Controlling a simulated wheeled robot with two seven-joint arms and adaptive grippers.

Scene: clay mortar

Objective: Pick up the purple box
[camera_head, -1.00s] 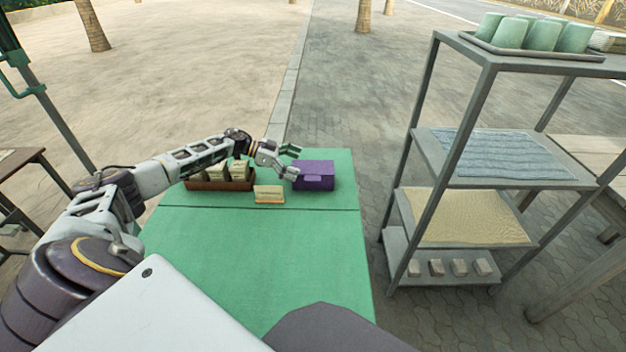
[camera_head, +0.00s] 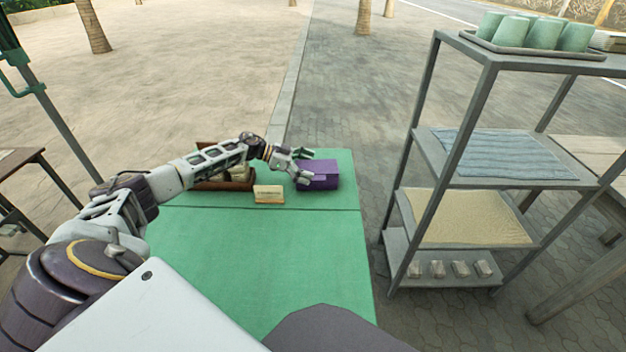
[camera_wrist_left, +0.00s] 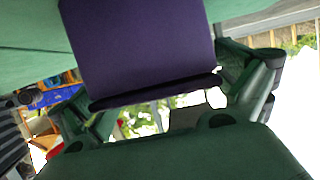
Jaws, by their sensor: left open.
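The purple box (camera_head: 322,175) stands on the far right part of the green table (camera_head: 270,245). My left gripper (camera_head: 302,167) reaches in from the left and is at the box's left end. In the left wrist view the purple box (camera_wrist_left: 140,45) fills the upper middle, between the two open fingers (camera_wrist_left: 165,105) of my left gripper. I cannot tell whether the fingers touch it. My right gripper is not in view.
A brown tray (camera_head: 238,185) with cards lies behind my left forearm. A small card sign (camera_head: 268,194) stands in front of it. A grey metal shelf (camera_head: 480,65) with cups and cloths stands right of the table. The table's near part is clear.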

